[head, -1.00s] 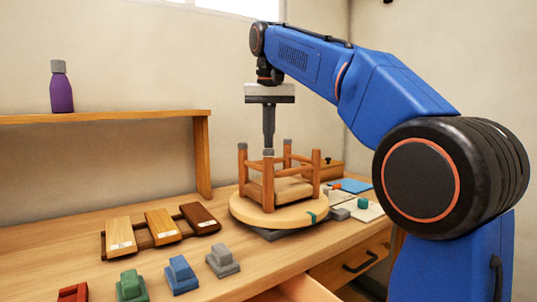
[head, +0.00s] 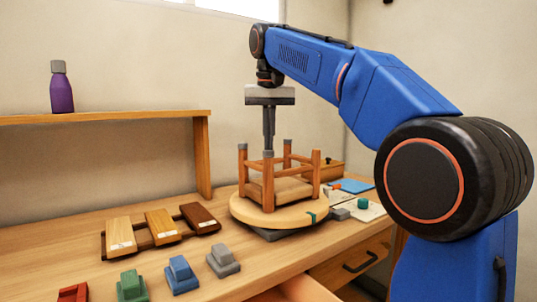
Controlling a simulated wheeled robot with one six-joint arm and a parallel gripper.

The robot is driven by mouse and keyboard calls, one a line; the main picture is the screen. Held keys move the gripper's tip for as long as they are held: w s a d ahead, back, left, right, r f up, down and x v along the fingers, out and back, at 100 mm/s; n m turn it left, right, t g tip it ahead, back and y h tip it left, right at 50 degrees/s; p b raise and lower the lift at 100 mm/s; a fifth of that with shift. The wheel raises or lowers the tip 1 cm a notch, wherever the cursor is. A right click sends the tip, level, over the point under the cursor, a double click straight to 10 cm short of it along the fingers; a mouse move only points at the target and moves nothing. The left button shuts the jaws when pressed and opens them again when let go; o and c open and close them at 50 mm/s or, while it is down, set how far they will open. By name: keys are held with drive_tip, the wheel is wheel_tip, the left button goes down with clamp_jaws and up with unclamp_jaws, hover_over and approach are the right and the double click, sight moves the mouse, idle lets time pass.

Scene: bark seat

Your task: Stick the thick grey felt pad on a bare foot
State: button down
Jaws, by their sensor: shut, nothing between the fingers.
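A small wooden stool (head: 268,192) stands upside down with its legs pointing up. The left foot (head: 242,147), front foot (head: 268,154) and back foot (head: 287,142) have grey tops. The right foot (head: 316,157) looks bare wood. My gripper (head: 268,147) points straight down, shut and empty, with its tips at the front foot's grey top in the picture. I cannot tell whether they touch it. No loose thick grey pad can be made out for certain.
The stool rests on a round wooden turntable (head: 243,211). Small pieces and a pale card (head: 370,212) lie to its right, by a blue sheet (head: 352,186). Colored blocks (head: 180,275) and a sample rack (head: 140,240) are at left. A drawer (head: 300,290) stands open in front.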

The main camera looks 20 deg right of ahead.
idle(0.4)
drive_tip(key=shift+w+v, duration=0.2)
drive_tip(key=shift+v, duration=0.75)
drive_tip(key=shift+w+v, duration=0.2)
drive_tip(key=shift+v, duration=0.75)
drive_tip(key=shift+w+v, duration=0.2)
drive_tip(key=shift+v, duration=0.8)
drive_tip(key=shift+d+r, duration=0.1)
